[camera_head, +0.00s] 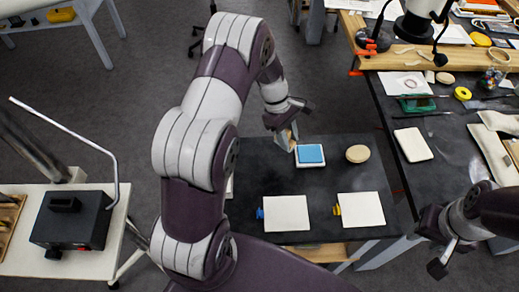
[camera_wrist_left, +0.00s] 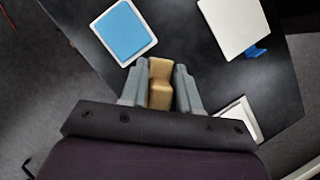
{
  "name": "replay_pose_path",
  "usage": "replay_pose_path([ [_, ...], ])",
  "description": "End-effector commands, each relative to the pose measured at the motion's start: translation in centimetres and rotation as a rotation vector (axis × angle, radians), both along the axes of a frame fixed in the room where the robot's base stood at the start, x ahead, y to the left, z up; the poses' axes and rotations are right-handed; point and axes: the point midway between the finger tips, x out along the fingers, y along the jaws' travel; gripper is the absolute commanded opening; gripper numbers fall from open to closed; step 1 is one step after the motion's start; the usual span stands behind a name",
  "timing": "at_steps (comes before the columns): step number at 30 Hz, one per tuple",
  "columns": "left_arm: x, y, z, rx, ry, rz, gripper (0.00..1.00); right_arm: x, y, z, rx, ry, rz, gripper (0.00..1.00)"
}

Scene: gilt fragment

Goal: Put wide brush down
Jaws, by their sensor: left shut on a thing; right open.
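The wide brush (camera_wrist_left: 160,70) shows in the left wrist view as a tan wooden piece between the fingers; its bristles cannot be made out. My left gripper (camera_wrist_left: 159,88) is shut on it. In the head view my left gripper (camera_head: 287,135) is above the dark table (camera_head: 270,172), near its back edge, just left of a white tray with a blue pad (camera_head: 310,154). The brush is only a small tan patch there. My right gripper (camera_head: 441,257) is open and empty at the lower right, away from the table's objects.
Two white boards with a blue clip (camera_head: 286,213) and a yellow clip (camera_head: 360,209) lie along the table's front. A round tan disc (camera_head: 358,153) lies right of the blue pad. The table's middle is bare. A cluttered bench (camera_head: 455,130) stands at right.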

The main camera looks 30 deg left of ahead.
Motion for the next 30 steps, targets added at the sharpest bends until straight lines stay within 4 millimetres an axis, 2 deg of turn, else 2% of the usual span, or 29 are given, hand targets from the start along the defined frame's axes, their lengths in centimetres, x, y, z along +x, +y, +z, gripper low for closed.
replay_pose_path([
  [1, -0.6, 1.4, -0.4, -0.001, 0.005, 0.007, 0.07, 0.0, 0.0, 0.9, 0.0, 0.0, 0.0, 0.43],
  [3, -1.2, 3.2, -1.6, 0.0, 0.003, 0.004, 0.07, 0.0, 0.0, 1.4, 0.0, 0.0, 0.0, 0.43],
  [6, -1.9, 5.1, -2.9, 0.0, 0.002, 0.001, 0.07, 0.0, 0.0, 1.8, 0.0, 0.0, 0.0, 0.43],
  [9, -2.3, 6.0, -3.6, 0.0, 0.0, -0.001, 0.07, 0.0, 0.0, 1.9, 0.0, 0.0, 0.0, 0.43],
  [17, -2.4, 6.1, -7.6, 0.0, 0.001, -0.004, 0.07, 0.0, 0.0, 3.1, 0.0, 0.0, 0.0, 0.43],
  [28, -2.3, 6.1, -8.4, 0.0, -0.001, -0.004, 0.07, 0.0, 0.0, 2.5, 0.0, 0.0, 0.0, 0.43],
  [29, -2.3, 6.1, -8.2, 0.001, -0.002, -0.004, 0.41, 0.0, 0.0, 2.7, 0.0, 0.0, 0.0, 0.43],
  [30, -2.3, 6.1, -8.2, 0.0, -0.001, -0.004, 0.54, 0.0, 0.0, 2.7, 0.0, 0.0, 0.0, 0.43],
])
